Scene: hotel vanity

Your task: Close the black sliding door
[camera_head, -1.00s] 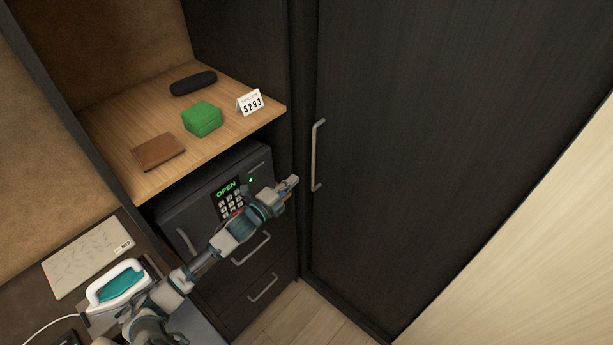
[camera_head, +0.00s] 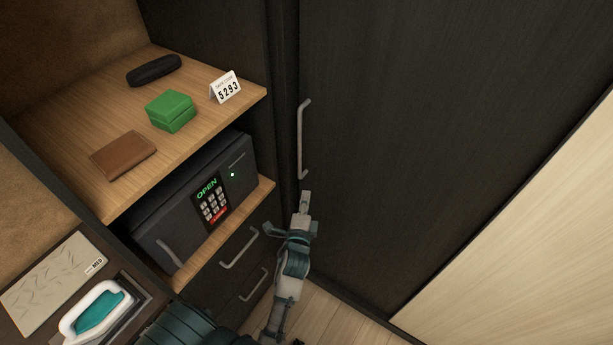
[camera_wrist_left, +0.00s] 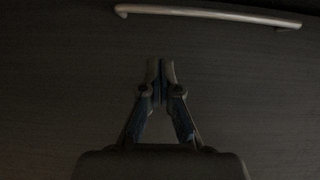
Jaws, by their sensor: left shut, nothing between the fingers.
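The black sliding door (camera_head: 420,130) is a tall dark wood-grain panel to the right of the shelf unit. Its metal bar handle (camera_head: 301,140) runs upright near the door's left edge. The handle also shows in the left wrist view (camera_wrist_left: 210,13), across the top of the picture. My left gripper (camera_head: 304,200) is shut and empty, just below the handle's lower end in the head view. In the left wrist view my left gripper (camera_wrist_left: 161,68) points at the dark panel, with a gap in the picture between its tips and the handle. My right gripper is not seen.
A wooden shelf (camera_head: 75,160) at left holds a green box (camera_head: 170,112), a brown wallet (camera_head: 124,155), a black case (camera_head: 153,70) and a number card (camera_head: 226,88). Below are a safe (camera_head: 170,225) reading OPEN and drawers.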

